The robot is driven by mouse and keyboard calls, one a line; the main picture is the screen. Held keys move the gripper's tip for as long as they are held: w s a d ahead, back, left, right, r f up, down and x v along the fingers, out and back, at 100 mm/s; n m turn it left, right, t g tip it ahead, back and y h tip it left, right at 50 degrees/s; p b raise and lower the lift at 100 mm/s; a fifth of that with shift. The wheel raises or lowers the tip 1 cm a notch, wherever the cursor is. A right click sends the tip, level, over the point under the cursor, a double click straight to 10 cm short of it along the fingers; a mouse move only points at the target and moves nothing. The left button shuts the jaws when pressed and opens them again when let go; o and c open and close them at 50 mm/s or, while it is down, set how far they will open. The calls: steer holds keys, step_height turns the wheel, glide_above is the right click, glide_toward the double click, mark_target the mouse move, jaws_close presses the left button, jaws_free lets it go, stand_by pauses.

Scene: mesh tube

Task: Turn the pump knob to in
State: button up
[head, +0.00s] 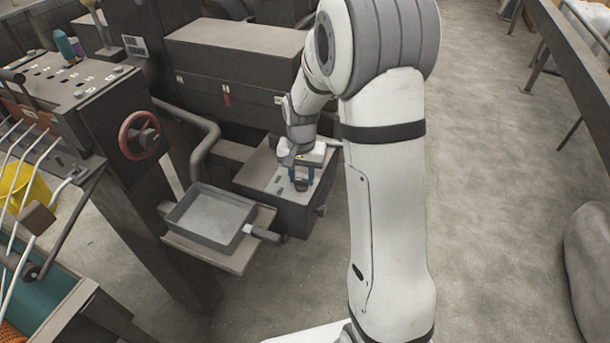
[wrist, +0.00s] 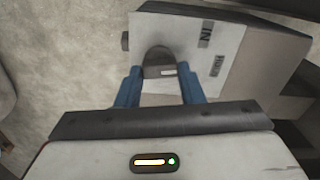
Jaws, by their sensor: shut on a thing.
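The pump knob (wrist: 158,62) is a dark, rounded knob with a short pale mark on it. It stands on the light top face of a grey box (wrist: 185,35). A label reading "IN" (wrist: 208,35) lies to the upper right of the knob. A second label (wrist: 217,64), too small to read surely, lies below it. My gripper (wrist: 160,76) has blue fingers on both sides of the knob and is shut on it. In the head view my gripper (head: 302,176) is down at the box top (head: 262,172), and hides much of the knob.
A shallow metal tray (head: 211,216) stands on a ledge left of the box. A red handwheel (head: 139,135) and a bent pipe (head: 205,140) are further left. A dark cabinet (head: 235,55) rises behind. The floor (head: 490,190) at right is largely clear.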

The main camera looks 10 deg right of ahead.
steer(key=n, duration=0.4)
steer(key=shift+a+f+b, duration=0.1)
steer(key=shift+b, duration=0.3)
steer(key=shift+n, duration=1.9)
steer(key=shift+s, duration=0.1)
steer(key=o, duration=1)
